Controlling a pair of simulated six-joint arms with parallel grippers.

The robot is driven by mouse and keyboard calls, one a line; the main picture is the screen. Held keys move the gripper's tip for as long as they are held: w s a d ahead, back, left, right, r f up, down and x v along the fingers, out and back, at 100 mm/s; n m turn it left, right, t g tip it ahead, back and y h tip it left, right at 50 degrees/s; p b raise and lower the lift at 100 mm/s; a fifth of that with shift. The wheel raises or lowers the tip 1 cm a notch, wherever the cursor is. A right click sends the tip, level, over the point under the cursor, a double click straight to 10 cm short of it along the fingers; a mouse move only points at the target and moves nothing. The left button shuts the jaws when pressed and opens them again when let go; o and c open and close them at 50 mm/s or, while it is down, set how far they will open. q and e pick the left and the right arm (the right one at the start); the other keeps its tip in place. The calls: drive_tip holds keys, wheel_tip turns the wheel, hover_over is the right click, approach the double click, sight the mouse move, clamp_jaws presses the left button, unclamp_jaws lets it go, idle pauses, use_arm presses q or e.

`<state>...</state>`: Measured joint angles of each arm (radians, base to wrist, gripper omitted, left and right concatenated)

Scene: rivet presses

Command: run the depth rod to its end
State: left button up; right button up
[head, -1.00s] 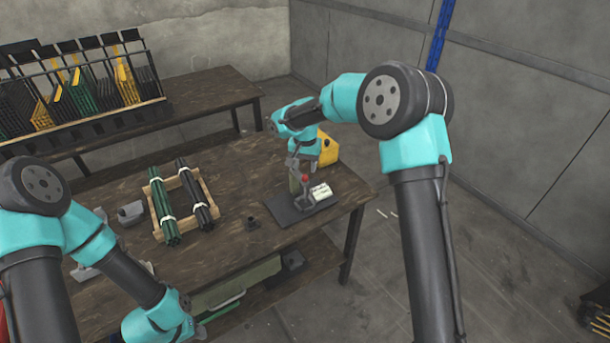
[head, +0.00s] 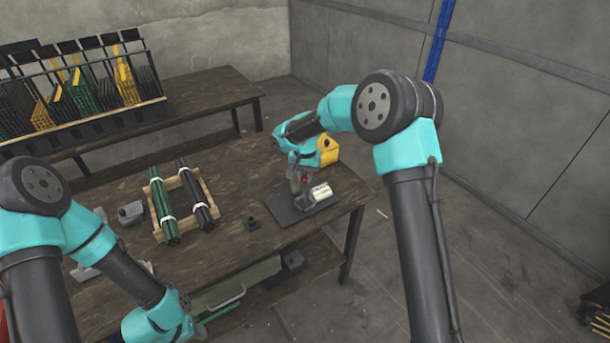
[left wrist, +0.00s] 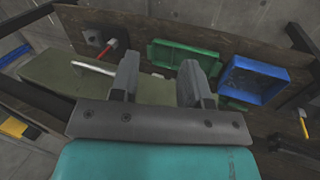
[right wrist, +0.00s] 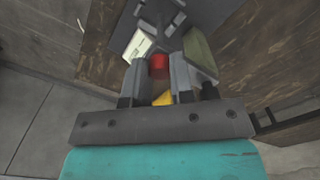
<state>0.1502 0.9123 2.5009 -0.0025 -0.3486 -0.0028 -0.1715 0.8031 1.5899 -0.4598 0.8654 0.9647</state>
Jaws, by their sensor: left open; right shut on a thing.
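The press (head: 295,188) stands on a dark base plate (head: 283,213) at the right end of the workbench, with a cream labelled block (head: 321,192) beside it. A red knob (head: 305,181) is at the press, mostly covered by my right gripper (head: 301,180). In the right wrist view the red knob (right wrist: 158,66) sits between the fingertips, and the right gripper (right wrist: 160,75) is shut on it. I cannot clearly make out the depth rod. My left gripper (left wrist: 158,80) is open and empty, away from the press.
A wooden cradle (head: 183,196) holds green and black rod bundles. A small dark fitting (head: 252,223) stands between it and the press. A yellow object (head: 328,150) is behind the press. The left wrist view shows a green tray (left wrist: 180,54) and a blue bin (left wrist: 255,80).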

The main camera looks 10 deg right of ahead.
sight(305, 176)
clamp_jaws()
drive_tip(key=shift+r, duration=1.7)
drive_tip(key=o, duration=0.6)
unclamp_jaws()
wheel_tip(305, 176, up, 17)
drive_tip(key=shift+r, duration=0.2)
